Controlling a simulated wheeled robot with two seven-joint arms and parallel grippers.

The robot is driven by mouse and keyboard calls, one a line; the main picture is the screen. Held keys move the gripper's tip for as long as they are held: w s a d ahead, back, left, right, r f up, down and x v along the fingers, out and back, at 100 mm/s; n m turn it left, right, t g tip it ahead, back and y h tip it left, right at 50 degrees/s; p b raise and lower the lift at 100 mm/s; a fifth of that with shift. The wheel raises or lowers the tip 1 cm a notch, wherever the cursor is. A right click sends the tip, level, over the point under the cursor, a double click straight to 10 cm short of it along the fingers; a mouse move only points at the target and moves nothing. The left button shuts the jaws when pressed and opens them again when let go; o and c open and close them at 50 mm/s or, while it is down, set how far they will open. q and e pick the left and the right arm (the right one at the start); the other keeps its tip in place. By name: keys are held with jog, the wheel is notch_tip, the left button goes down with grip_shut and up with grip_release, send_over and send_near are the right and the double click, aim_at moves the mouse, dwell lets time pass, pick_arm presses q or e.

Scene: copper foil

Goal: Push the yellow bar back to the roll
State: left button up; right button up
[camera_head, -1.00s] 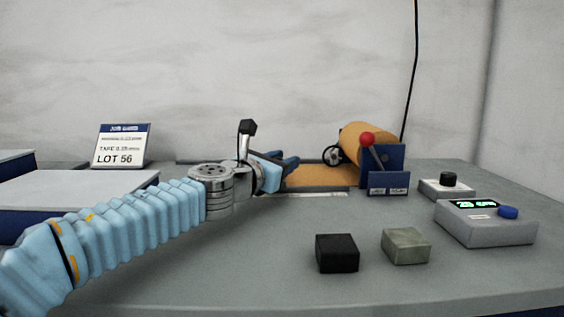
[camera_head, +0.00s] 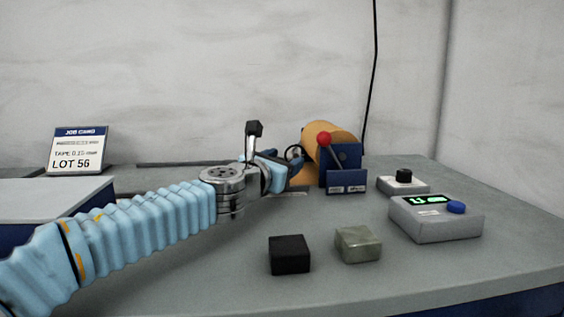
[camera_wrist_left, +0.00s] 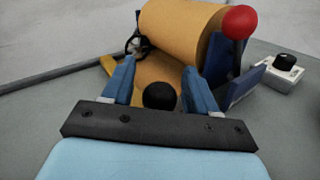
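The copper-orange roll (camera_head: 319,137) sits at the back of the table, held by a blue stand (camera_head: 343,165) with a red-knobbed lever. The roll (camera_wrist_left: 179,27) fills the top of the left wrist view. My left gripper (camera_head: 283,168) is just left of the roll. In the wrist view its blue fingers (camera_wrist_left: 160,78) are spread, pointing toward the roll. A round black knob (camera_wrist_left: 160,95) lies between them, with gaps visible either side. My right gripper is out of view.
A black block (camera_head: 290,255) and a grey-green block (camera_head: 358,244) lie near the front. A grey readout box (camera_head: 435,220) and a small box with a black knob (camera_head: 403,183) stand at the right. A job card (camera_head: 78,151) stands at the left.

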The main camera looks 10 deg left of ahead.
pick_arm(q)
jog(key=b+v, duration=0.1)
jog(key=v, duration=1.3)
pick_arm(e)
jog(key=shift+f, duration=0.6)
pick_arm(q)
jog(key=shift+w, duration=0.1)
